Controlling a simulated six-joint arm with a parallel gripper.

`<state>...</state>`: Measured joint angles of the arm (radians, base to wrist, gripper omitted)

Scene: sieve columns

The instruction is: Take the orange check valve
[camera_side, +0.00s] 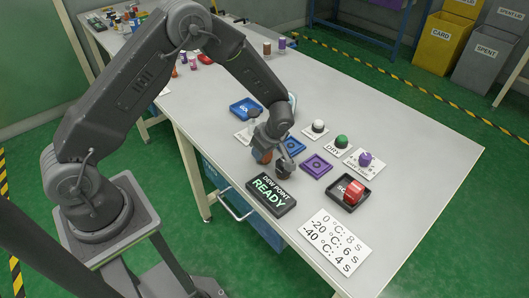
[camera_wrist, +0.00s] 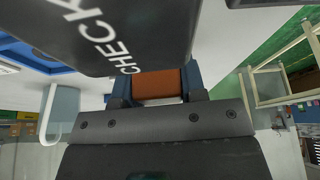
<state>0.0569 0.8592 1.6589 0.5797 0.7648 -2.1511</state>
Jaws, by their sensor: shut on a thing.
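The orange check valve (camera_wrist: 157,84) shows in the wrist view as an orange block between my two blue-grey fingers. My gripper (camera_wrist: 157,90) is shut on it. A dark panel lettered CHECK (camera_wrist: 100,30) fills the top of the wrist view close beyond the valve; I cannot tell whether they touch. In the side view my gripper (camera_side: 284,167) is low over the near edge of the table, behind the DEW POINT READY display. An orange part (camera_side: 262,156) shows beside it, and my arm hides much of that spot.
The DEW POINT READY box (camera_side: 271,195) stands just in front of my gripper. A blue tray (camera_side: 292,145) and a purple tray (camera_side: 316,165) lie close by. White, green (camera_side: 342,142) and purple capped items stand behind. A black tray (camera_side: 364,204) holds a red item. The table's right side is clear.

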